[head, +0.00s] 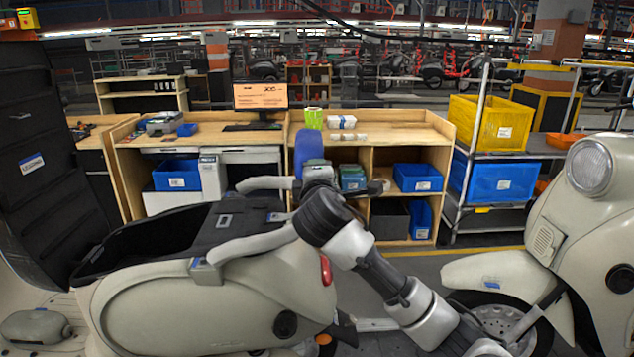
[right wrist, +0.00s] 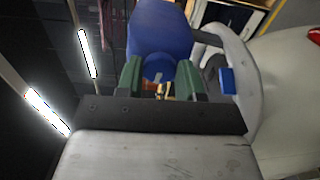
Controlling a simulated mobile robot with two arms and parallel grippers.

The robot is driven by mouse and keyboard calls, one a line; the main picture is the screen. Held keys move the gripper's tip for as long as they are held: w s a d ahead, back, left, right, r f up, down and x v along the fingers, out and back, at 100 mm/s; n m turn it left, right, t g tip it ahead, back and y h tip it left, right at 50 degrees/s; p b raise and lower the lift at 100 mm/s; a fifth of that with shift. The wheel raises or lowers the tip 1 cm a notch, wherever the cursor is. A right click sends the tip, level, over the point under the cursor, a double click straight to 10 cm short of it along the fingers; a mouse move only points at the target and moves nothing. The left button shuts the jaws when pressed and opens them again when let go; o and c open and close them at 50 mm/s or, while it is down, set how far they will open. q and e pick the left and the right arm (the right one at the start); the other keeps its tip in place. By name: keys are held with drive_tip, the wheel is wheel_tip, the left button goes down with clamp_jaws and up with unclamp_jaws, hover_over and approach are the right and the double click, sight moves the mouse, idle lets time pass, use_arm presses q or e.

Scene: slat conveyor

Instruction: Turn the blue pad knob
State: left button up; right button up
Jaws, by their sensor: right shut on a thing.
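The blue pad (head: 307,148) stands upright at the rear of the cream scooter in the middle of the head view; it fills the top of the right wrist view (right wrist: 160,28). Its round blue knob (right wrist: 158,68) shows below the pad in the wrist view. My right gripper (right wrist: 159,78) has its two green fingers on either side of the knob, shut on it. In the head view my right gripper (head: 316,168) is just below the pad, and the knob is hidden there. My left gripper is not in view.
The cream scooter (head: 200,300) has a grey rail (head: 250,245) close to my right arm. A second scooter (head: 595,240) stands at the right. Behind are a wooden workbench (head: 400,132), a blue crate (head: 497,180) and a yellow crate (head: 490,122) on a rack.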

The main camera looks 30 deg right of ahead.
drive_tip(key=shift+w+a+f+m+b, duration=0.1)
drive_tip(key=shift+m+b, duration=0.85)
drive_tip(key=shift+m, duration=3)
drive_tip(key=shift+f+m+b, duration=0.1)
drive_tip(key=shift+m+b, duration=0.85)
drive_tip(key=shift+m, duration=3)
drive_tip(key=o, duration=0.9)
